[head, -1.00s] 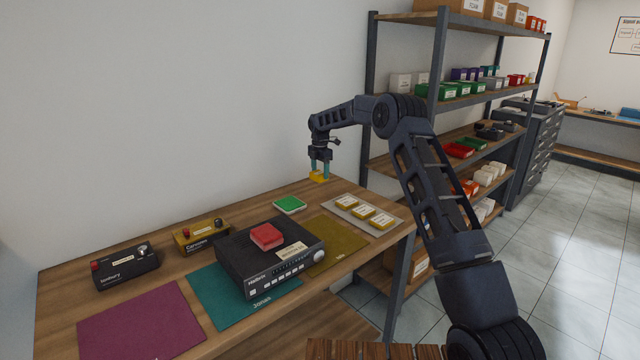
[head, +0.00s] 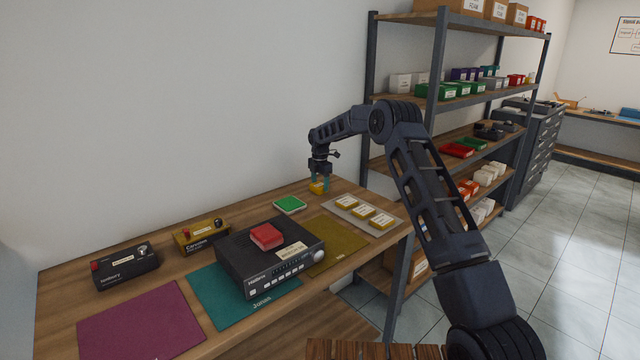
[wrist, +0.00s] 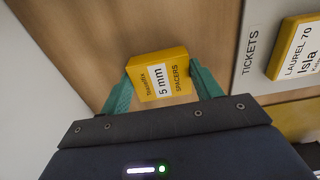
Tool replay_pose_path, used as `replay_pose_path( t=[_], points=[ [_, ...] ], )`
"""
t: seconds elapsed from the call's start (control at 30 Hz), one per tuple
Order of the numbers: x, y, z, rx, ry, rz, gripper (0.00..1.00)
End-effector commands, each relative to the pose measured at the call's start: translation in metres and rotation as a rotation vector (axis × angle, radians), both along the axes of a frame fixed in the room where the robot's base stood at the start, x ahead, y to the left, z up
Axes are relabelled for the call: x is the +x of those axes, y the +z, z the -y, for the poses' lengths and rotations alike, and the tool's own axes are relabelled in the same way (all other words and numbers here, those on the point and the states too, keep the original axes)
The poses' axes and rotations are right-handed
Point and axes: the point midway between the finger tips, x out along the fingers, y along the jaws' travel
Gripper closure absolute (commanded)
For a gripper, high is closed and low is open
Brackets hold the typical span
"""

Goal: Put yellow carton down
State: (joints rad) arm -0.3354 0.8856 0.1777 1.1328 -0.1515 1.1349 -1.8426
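The yellow carton (head: 318,188) is at the back right of the wooden table, close to the wall. In the wrist view the carton (wrist: 160,75) shows a label reading "5 mm spacers". My gripper (head: 319,183) is above the table with its green fingers on either side of the carton. In the wrist view my gripper (wrist: 160,88) has a finger against each side of the carton. The carton is at or very near the tabletop; I cannot tell whether it touches.
A green box (head: 289,204) lies left of the carton. A grey tickets tray (head: 345,209) with yellow blocks is at right. A black device (head: 262,268) with a red box (head: 266,236) on top stands nearer. A shelf rack (head: 440,100) stands right of the table.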

Motion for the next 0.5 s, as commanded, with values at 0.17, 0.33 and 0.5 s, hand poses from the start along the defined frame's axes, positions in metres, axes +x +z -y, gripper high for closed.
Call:
replay_pose_path(
  t=[0.17, 0.33, 0.5],
  points=[
    [-0.0001, 0.0001, 0.0001, 0.000, 0.000, 0.000, 0.15],
    [-0.0001, 0.0002, 0.0001, 0.000, 0.000, 0.000, 0.15],
    [0.0001, 0.0071, 0.0001, 0.000, -0.001, 0.000, 0.15]
  ],
)
